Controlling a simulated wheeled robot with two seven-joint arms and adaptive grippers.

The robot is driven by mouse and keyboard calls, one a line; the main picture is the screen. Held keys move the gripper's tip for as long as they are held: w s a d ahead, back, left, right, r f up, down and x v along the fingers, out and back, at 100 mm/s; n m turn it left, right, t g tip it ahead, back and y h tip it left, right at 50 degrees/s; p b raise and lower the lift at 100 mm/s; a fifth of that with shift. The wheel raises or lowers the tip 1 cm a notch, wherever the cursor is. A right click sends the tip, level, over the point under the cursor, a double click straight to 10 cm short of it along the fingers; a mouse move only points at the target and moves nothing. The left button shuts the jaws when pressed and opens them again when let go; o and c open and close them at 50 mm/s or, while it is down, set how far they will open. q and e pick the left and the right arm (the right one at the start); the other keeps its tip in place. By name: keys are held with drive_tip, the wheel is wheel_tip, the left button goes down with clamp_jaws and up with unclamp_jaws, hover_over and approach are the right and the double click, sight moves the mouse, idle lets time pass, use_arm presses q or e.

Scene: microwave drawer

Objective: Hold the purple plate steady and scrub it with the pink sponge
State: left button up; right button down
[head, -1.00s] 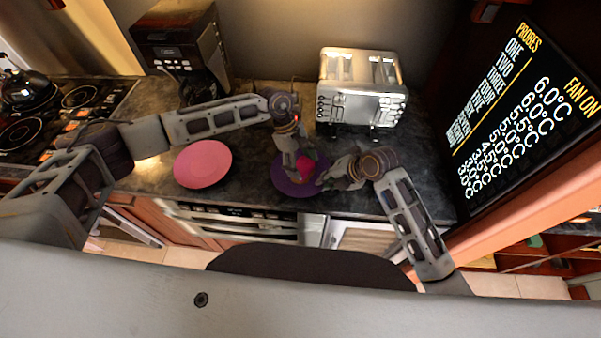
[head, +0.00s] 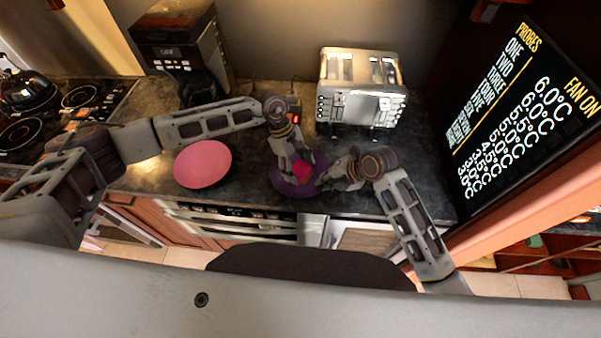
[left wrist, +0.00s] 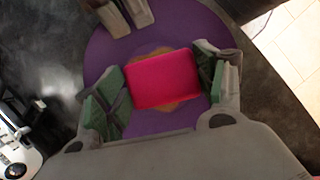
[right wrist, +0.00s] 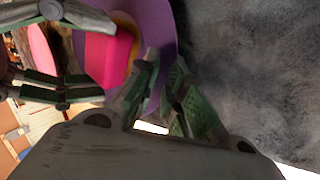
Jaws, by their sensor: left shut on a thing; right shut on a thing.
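The purple plate (head: 284,186) lies on the dark counter near its front edge. It also shows in the left wrist view (left wrist: 150,122), with an orange patch in its middle. My left gripper (head: 299,168) is shut on the pink sponge (left wrist: 164,79) and holds it over the middle of the plate. The sponge also shows in the right wrist view (right wrist: 106,58). My right gripper (right wrist: 160,90) is shut on the plate's rim, at the plate's right side in the head view. Whether the sponge touches the plate is hard to tell.
A pink plate (head: 203,164) lies on the counter to the left. A silver toaster (head: 361,88) stands behind the purple plate, and a dark coffee machine (head: 183,50) stands at the back left. A stove (head: 62,108) is at far left, and a large display panel (head: 525,110) at right.

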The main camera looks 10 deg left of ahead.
use_arm(q)
drive_tip(key=shift+w+d+f, duration=0.1)
drive_tip(key=shift+w+d+f, duration=0.1)
drive_tip(key=shift+w+d, duration=0.25)
drive_tip(key=shift+w, duration=0.3)
idle(0.3)
drive_tip(key=shift+s+a+f, duration=0.1)
drive_tip(key=shift+s, duration=0.1)
drive_tip(key=shift+s+a, duration=0.4)
drive_tip(key=shift+s, duration=0.25)
drive_tip(key=shift+w, duration=0.1)
drive_tip(key=shift+w+d+r, duration=0.25)
drive_tip(key=shift+w+d, duration=0.3)
drive_tip(key=shift+w, duration=0.25)
